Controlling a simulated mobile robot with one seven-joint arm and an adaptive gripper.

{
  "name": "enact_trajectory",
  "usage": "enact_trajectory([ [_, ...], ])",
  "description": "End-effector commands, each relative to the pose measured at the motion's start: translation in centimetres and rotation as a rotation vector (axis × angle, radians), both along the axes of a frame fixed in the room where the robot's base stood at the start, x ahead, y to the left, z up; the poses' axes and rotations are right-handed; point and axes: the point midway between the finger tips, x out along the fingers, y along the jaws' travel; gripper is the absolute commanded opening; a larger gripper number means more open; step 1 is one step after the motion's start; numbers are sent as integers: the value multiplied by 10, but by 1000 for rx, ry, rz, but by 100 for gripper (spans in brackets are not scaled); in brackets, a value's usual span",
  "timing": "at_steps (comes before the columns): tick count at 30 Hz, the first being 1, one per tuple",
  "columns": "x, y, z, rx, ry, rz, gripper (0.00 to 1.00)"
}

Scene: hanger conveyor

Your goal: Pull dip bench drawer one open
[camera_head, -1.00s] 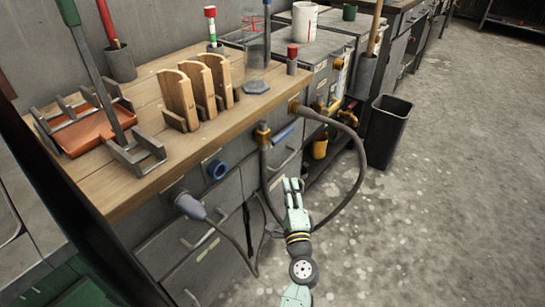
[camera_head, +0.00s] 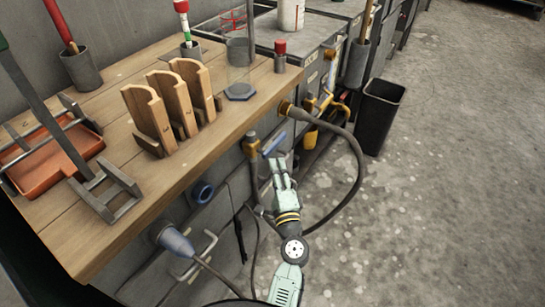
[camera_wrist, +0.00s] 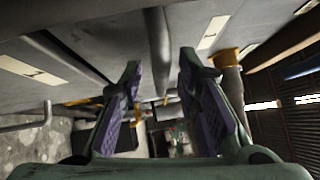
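The dip bench has a wooden top (camera_head: 205,150) and grey drawer fronts below it. A pale bar handle (camera_head: 200,262) shows on a front at the lower left. In the wrist view a bar handle (camera_wrist: 28,122) and a white label (camera_wrist: 28,70) are at left, and another label (camera_wrist: 213,32) is at upper right. I cannot read which is drawer one. My gripper (camera_head: 280,163) is beside the bench front, near the blue-lever valve (camera_head: 272,145). In the wrist view its fingers (camera_wrist: 163,100) are apart and empty, with a grey bar or hose beyond them.
A dark hose (camera_head: 357,165) loops around my gripper and arm. A black bin (camera_head: 380,115) stands at right. The floor (camera_head: 455,190) right of the bench is clear.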

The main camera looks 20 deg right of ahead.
Motion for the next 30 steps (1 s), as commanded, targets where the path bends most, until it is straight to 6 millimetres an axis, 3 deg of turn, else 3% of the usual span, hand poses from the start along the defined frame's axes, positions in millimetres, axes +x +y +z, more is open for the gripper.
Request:
enact_trajectory([
  [11,-2,0,1,1,0,0,30],
  [24,-2,0,1,1,0,0,0],
  [30,-2,0,1,1,0,0,0],
])
